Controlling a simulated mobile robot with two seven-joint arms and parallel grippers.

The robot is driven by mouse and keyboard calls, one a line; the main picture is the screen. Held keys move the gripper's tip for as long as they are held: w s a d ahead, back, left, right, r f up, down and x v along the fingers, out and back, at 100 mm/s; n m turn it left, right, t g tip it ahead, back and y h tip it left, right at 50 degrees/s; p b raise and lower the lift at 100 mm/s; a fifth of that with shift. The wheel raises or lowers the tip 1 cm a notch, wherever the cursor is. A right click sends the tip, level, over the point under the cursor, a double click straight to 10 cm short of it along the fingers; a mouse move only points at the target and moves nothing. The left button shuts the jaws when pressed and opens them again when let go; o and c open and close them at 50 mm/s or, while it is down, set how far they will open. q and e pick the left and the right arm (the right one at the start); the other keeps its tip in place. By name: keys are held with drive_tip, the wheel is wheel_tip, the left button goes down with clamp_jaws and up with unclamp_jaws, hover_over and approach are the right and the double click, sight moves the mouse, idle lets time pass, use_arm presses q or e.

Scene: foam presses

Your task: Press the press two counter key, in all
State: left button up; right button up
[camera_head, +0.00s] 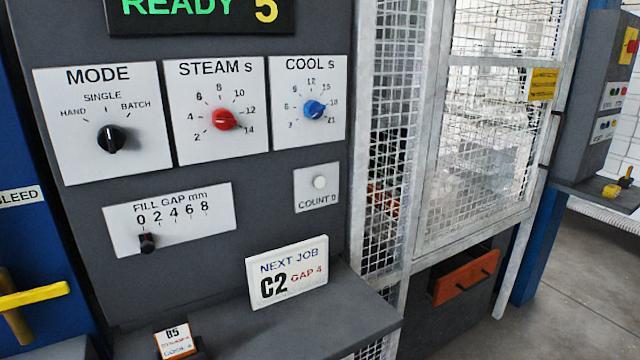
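A white round key (319,182) sits on a small white plate marked "COUNT 0" (317,199), on the right part of the dark grey press panel (270,205). Nothing touches the key. The frame shows no label saying which press number this panel belongs to. The display (200,15) above, cut by the top edge, reads "READY" in green and "5" in yellow. Neither of my grippers is in view.
Near the key are the black mode knob (111,139), red steam knob (224,120), blue cool knob (314,109) and fill gap slider (148,243). A "NEXT JOB C2 GAP 4" card (288,272) stands on the ledge below. A mesh cage (480,150) stands right.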

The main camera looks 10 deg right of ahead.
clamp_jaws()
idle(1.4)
